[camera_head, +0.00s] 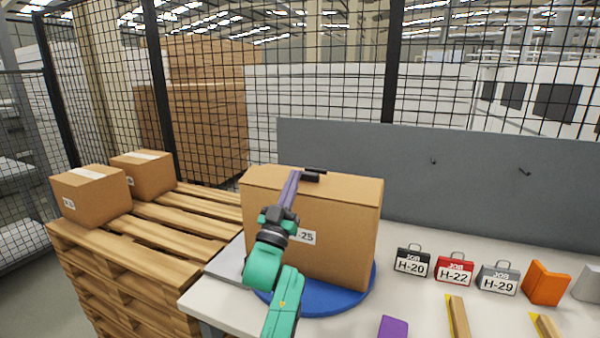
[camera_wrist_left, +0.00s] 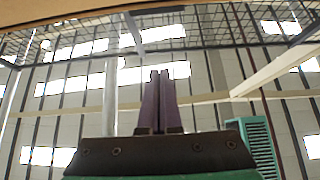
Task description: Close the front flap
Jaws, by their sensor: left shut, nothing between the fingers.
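The cardboard box (camera_head: 345,235) with a label ending in 25 stands upright on a blue round turntable (camera_head: 330,303). Its top (camera_head: 260,176) looks flat, and I cannot make out the front flap as a separate piece. My left gripper (camera_head: 293,176) is in front of the box, its purple fingers pointing up, shut and empty, with tips near the top front edge. Whether they touch the box is unclear. The left wrist view shows the fingers (camera_wrist_left: 160,78) together, with a tan cardboard edge (camera_wrist_left: 60,15) above. My right gripper is not in view.
A small dark object (camera_head: 313,173) is at the box top. Job cards H-20 (camera_head: 411,262), H-22 (camera_head: 454,269) and H-29 (camera_head: 498,279) and an orange piece (camera_head: 545,284) stand to the right. A pallet stack (camera_head: 150,240) with two boxes is at left.

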